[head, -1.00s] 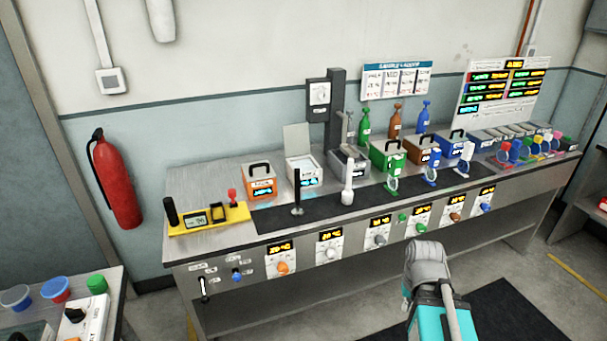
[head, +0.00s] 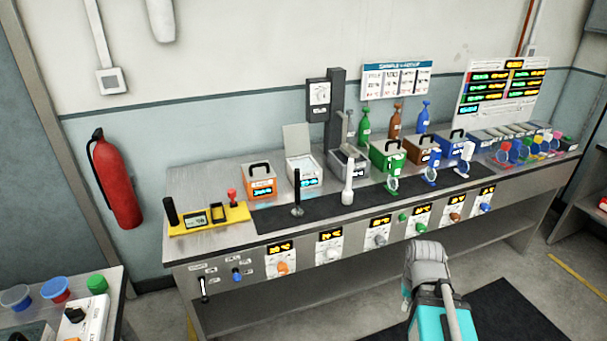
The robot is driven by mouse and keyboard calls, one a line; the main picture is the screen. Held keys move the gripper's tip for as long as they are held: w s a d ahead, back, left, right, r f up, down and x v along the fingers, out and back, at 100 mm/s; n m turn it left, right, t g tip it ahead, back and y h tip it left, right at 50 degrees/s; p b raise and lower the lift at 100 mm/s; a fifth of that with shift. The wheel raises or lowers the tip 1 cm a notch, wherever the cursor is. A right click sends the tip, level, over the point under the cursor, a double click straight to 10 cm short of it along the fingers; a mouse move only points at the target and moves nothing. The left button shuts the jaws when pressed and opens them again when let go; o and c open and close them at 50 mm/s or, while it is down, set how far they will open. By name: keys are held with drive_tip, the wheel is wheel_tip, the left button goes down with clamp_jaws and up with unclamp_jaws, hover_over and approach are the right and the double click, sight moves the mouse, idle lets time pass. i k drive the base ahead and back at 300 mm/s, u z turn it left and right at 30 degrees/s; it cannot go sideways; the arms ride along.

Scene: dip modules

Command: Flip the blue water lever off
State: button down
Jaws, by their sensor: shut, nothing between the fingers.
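A small blue lever or knob (head: 237,274) sits on the left part of the bench's front panel, among small white labels. It is too small to tell which way it is set, and its label cannot be read. A dark lever with a white lower end (head: 203,289) is just left of it. My arm shows at the lower right as a grey rounded part and a teal link, well apart from the blue lever. My gripper's fingers do not show.
The bench (head: 205,250) carries colored modules, bottles and a yellow holder (head: 208,220). Several dials line its front to the right of the blue lever. A side table with cups (head: 55,288) stands at lower left. A red extinguisher (head: 117,180) hangs on the wall.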

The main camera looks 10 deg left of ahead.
sight(236, 278)
drive_tip(key=u, duration=1.3)
